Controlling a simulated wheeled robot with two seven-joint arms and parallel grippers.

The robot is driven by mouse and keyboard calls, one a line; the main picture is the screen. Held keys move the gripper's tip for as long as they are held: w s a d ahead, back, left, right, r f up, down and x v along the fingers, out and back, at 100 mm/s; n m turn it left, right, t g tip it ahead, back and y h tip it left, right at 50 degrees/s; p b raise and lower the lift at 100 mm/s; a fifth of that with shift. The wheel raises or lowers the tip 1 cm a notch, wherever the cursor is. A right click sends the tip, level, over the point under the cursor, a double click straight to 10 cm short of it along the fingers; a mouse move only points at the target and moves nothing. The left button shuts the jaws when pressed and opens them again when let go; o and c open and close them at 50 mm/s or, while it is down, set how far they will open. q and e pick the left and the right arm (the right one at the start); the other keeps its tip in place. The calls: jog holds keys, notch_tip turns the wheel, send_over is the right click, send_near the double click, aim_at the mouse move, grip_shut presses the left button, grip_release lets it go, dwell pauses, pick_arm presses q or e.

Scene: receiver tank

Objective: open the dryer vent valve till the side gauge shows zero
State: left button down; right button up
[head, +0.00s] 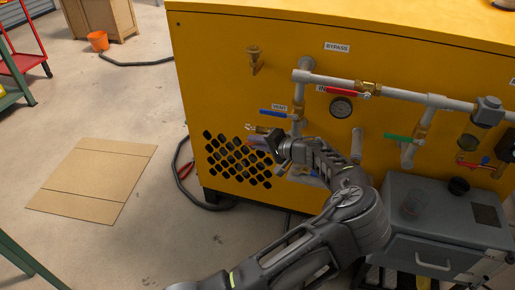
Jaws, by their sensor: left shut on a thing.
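A white VENT label (279,107) is on the yellow dryer cabinet. A blue lever (274,113) lies roughly level just below it. Lower down, a small brass fitting (259,129) sticks out to the left, with a bluish lever (257,142) under it. My left gripper (267,142) is at this lower lever and appears shut on it, hiding much of it. A round gauge (341,107) with a dark dial is right of the vent label; its needle is too small to read. My right gripper is not in view.
A grey pipe (400,95) with a red lever (345,93) and a green lever (397,137) crosses the cabinet. A dark hose (190,195) lies by the cabinet. Flat cardboard (95,180) lies on open floor.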

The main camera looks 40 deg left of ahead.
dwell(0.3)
pick_arm(q)
jog(key=c, duration=1.4)
grip_release()
jog(key=shift+r, duration=0.1)
jog(key=v, duration=0.7)
jog(key=shift+d+p, duration=0.35)
